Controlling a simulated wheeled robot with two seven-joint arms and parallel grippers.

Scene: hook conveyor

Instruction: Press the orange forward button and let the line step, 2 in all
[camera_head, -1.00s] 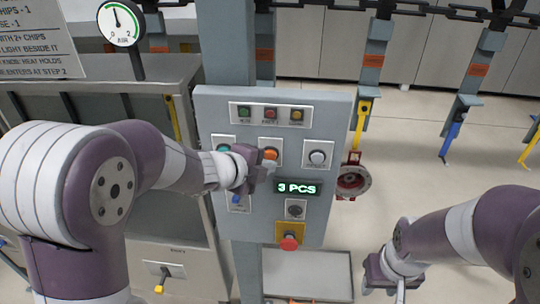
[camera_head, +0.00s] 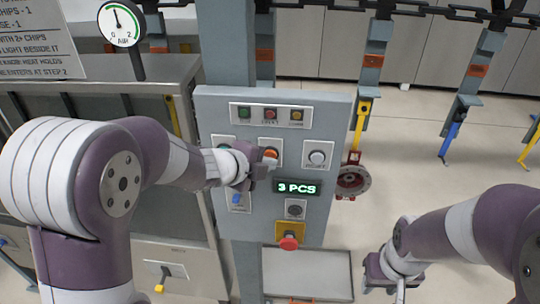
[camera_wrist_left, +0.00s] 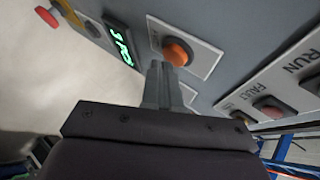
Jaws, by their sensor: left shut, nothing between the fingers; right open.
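The orange forward button (camera_head: 270,153) is on the grey control panel (camera_head: 340,115), in the middle of the button row. It also shows in the left wrist view (camera_wrist_left: 177,52). My left gripper (camera_head: 262,166) is shut and empty, with its fingertips close in front of the button's lower edge. In the left wrist view its fingertips (camera_wrist_left: 163,70) are just short of the orange cap; I cannot tell if they touch. The green display (camera_head: 297,188) reads 3 PCS. My right gripper (camera_head: 392,280) is low at the right, apart from the panel; its fingers are hardly visible.
A white button (camera_head: 317,156) is right of the orange one, a red emergency knob (camera_head: 289,243) below. Indicator lamps (camera_head: 270,114) sit on top. Hooks with a yellow bar (camera_head: 360,120), a blue bar (camera_head: 453,132) and a red flanged part (camera_head: 353,180) hang from the chain at right.

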